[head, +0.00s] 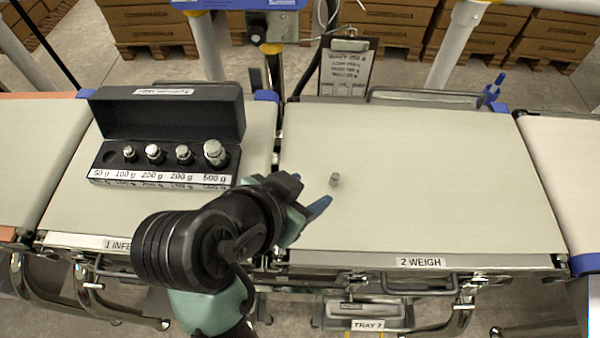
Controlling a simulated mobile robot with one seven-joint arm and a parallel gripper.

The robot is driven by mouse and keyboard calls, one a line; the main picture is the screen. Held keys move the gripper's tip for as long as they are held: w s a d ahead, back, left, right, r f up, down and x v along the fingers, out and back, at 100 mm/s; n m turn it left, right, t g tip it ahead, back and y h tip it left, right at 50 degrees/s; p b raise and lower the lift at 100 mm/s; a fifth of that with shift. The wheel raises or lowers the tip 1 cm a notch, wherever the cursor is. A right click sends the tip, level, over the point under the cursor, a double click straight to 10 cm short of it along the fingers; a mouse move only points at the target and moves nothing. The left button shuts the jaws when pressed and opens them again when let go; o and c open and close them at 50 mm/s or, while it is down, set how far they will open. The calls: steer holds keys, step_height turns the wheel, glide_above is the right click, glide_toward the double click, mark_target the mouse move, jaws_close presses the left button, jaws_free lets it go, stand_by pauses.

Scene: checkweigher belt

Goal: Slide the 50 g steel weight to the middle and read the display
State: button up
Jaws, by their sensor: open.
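The small steel weight (335,180) stands on the pale belt labelled "2 WEIGH" (440,190), left of the belt's middle. My gripper (311,193) is open and empty just left of the weight, over the belt's left part. One blue fingertip reaches toward the weight; a small gap shows between them. The open black weight case (170,105) stands on the belt at left. Its 50 g place looks empty, and the other labelled places hold steel weights. I cannot make out a display reading in this view.
A clipboard (346,72) stands behind the weigh belt, with a rail (430,97) along the back edge. A blue-handled part (496,88) is at the back right corner. The weigh belt right of the weight is clear. A handled tray (365,312) sits below.

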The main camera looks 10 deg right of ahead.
mark_target(334, 179)
steer(key=b+x, duration=0.1)
steer(key=x, duration=1.2)
steer(key=shift+b, duration=0.3)
jaws_close()
